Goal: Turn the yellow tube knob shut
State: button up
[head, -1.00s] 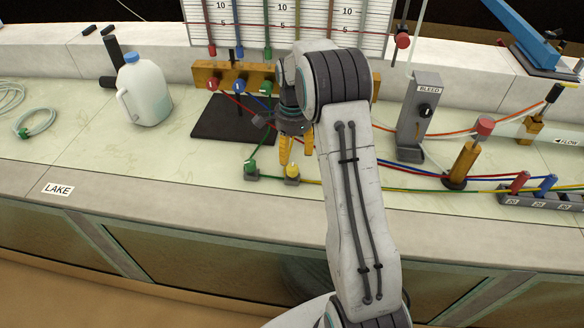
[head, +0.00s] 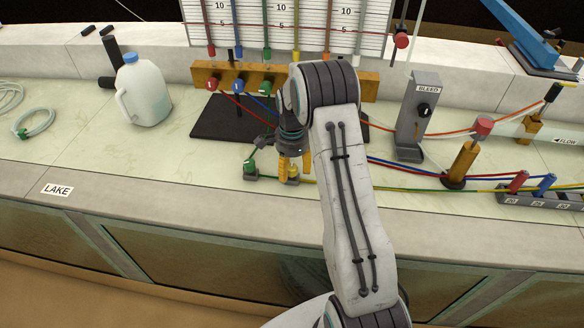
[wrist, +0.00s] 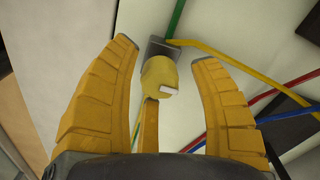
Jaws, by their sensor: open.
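The yellow knob (head: 293,171) sits on a small grey block on the pale countertop, partly hidden by my fingers. In the wrist view the yellow knob (wrist: 157,74) has a white mark on one side. The yellow tube (wrist: 214,55) leads away from its grey block (wrist: 160,46). My gripper (head: 292,168) points down over the knob. In the wrist view my gripper (wrist: 165,52) is open, with an orange finger on each side of the knob and a third below it. Gaps show between the two side fingers and the knob.
A green knob (head: 249,168) stands close to the left. Behind is a brass manifold (head: 207,75) with several coloured valves, above a dark mat (head: 212,128). A white jug (head: 143,92) is at left. The grey bleed post (head: 414,125) and coloured tubes lie to the right.

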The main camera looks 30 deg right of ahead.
jog(key=shift+c, duration=0.2)
grip_shut()
dwell(0.4)
jog(key=n+b, duration=0.1)
jog(key=n, duration=0.4)
jog(key=shift+f+n+b, duration=0.1)
jog(key=shift+n+b, duration=0.2)
jog(key=shift+n, duration=0.1)
jog(key=n+b, duration=0.1)
jog(key=n, duration=1.1)
jog(key=shift+n, duration=0.3)
jog(key=n, duration=0.5)
jog(key=shift+b, duration=0.35)
jog(key=shift+a+n, duration=0.1)
jog(key=shift+n, duration=0.3)
